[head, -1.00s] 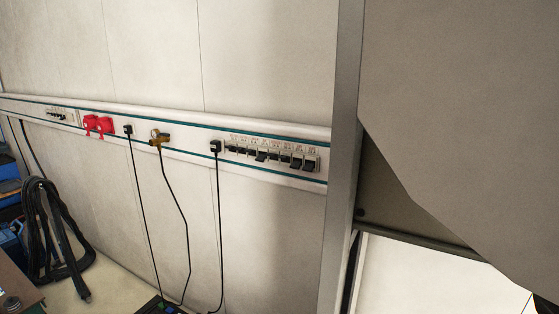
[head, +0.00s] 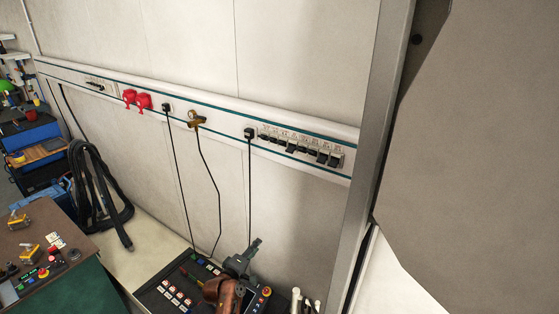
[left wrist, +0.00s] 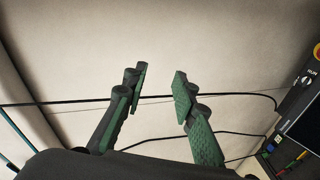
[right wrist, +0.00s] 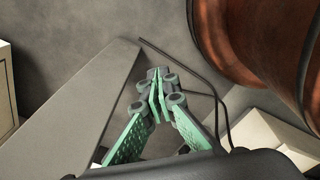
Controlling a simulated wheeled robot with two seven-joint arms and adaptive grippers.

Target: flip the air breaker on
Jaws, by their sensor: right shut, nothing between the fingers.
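A row of several small breakers (head: 300,148) with black levers sits on the wall rail, right of a black plug. The levers stand at differing heights; the labels are too small to read, so I cannot tell which is the air breaker. My left gripper (head: 247,254) is below and left of this row, apart from it. In the left wrist view its fingers (left wrist: 160,88) are spread with nothing between them, in front of a pale surface with dark cables. My right gripper (right wrist: 157,98) shows only in the right wrist view, shut and empty.
The wall rail (head: 225,112) also carries red sockets (head: 136,99), a brass valve (head: 196,119) and a smaller breaker group (head: 98,86). Cables hang to a control panel (head: 172,293) below. A metal post (head: 375,140) stands right of the breakers.

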